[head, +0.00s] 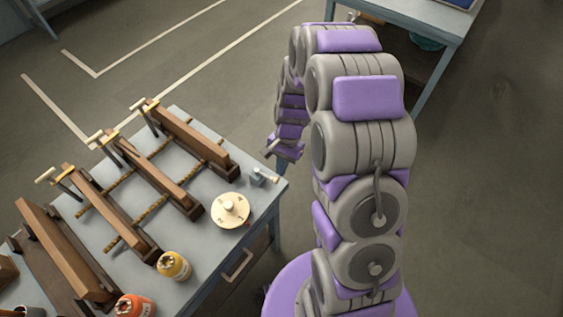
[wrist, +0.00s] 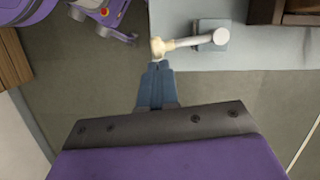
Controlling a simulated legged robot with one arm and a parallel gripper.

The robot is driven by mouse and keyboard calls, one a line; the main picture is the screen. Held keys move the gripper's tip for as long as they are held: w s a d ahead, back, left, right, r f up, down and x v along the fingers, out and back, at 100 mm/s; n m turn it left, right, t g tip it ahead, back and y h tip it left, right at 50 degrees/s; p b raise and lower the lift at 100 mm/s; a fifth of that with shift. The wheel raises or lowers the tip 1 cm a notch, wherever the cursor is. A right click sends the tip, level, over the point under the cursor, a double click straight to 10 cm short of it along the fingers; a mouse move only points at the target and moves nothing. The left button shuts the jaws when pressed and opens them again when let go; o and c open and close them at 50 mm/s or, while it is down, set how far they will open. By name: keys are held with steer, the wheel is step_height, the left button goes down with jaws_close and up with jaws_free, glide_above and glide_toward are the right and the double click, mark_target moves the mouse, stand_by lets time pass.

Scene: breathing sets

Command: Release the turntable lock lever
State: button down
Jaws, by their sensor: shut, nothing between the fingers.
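The turntable (head: 230,210) is a cream disc with a central knob, lying near the table's right edge. Beside it is the lock lever (head: 270,179), a pale rod on a small grey-blue block (head: 259,176). In the wrist view the lever (wrist: 188,41) runs left from its block (wrist: 212,35) and ends in a cream knob (wrist: 160,47) past the table edge. My gripper (wrist: 159,66) is shut and empty, its tips right at the knob; I cannot tell whether they touch. In the head view my gripper (head: 270,150) hangs by the table's right side, near the lever.
Brown wooden clamp rails (head: 140,168) fill the left and middle of the table (head: 205,268). A yellow jar (head: 174,266) and an orange jar (head: 134,306) stand at the front. Another table (head: 440,60) stands at the back right. The floor between the tables is open.

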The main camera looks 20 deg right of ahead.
steer(key=shift+w+a, duration=0.1)
steer(key=shift+w+a+p, duration=0.3)
steer(key=shift+w, duration=0.35)
steer(key=w+d+r+p, duration=0.1)
steer(key=w+d+r, duration=0.1)
steer(key=r, duration=0.3)
steer(key=w+d+r, duration=0.2)
steer(key=d+r, duration=0.1)
steer(key=r, duration=0.2)
steer(key=shift+w+r+p, duration=0.25)
steer(key=shift+w+p, duration=0.1)
